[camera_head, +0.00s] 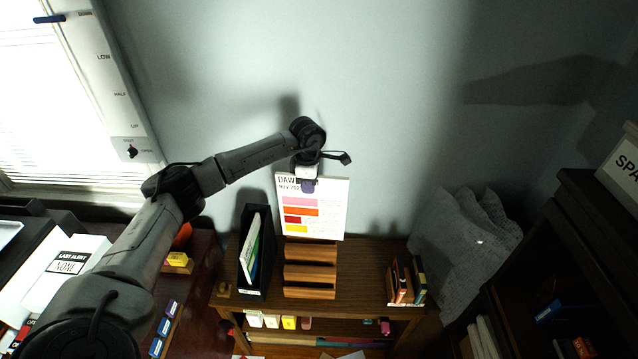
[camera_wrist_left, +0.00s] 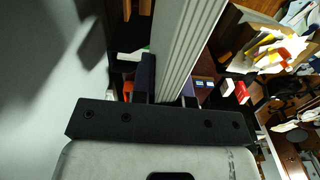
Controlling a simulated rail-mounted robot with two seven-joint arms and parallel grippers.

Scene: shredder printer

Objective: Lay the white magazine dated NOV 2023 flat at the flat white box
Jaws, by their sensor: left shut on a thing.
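The white magazine (camera_head: 333,212) with "NOV 202…" on its cover and pink, orange, red and yellow bars hangs upright in front of the wall, above the wooden shelf unit. My left gripper (camera_head: 307,184) is shut on its top edge and covers part of the title. In the left wrist view, the magazine (camera_wrist_left: 185,45) runs as a pale ridged strip between the fingers of the gripper (camera_wrist_left: 168,92). A flat white box-like thing (camera_head: 88,250) lies at the left, partly behind my arm; I cannot tell whether it is the flat white box. My right gripper is not in view.
A wooden stepped rack (camera_head: 309,275) stands just below the magazine, with a black file holder (camera_head: 250,282) to its left. Small books (camera_head: 405,282) stand to the right. The shelf top (camera_head: 360,262) between rack and books is clear. A dark bookcase (camera_head: 570,215) is at the right.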

